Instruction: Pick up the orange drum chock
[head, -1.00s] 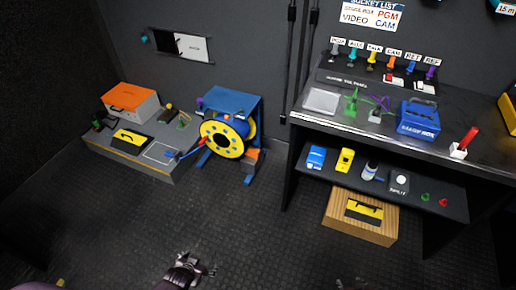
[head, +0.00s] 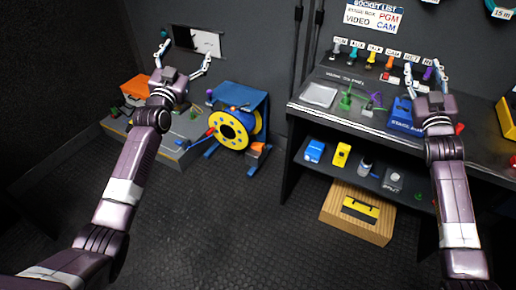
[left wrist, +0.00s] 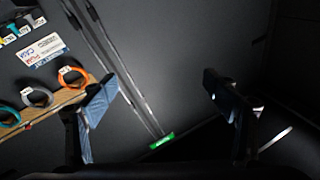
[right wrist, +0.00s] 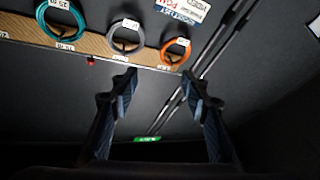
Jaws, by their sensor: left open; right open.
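A small orange block (head: 257,148), which looks like the drum chock, sits at the right foot of the blue stand of the yellow cable drum (head: 229,132). My left gripper (head: 185,54) is open and empty, raised up and left of the drum in the head view. My right gripper (head: 413,70) is open and empty, raised in front of the right-hand bench, well right of the chock. Both wrist views show spread fingers with nothing between them, and neither shows the chock.
A grey platform (head: 175,152) with an orange-topped case (head: 133,87) lies left of the drum. On the right, a bench holds a blue box (head: 401,117), with a shelf and a wooden crate (head: 332,212) below. The floor (head: 235,225) in front is clear.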

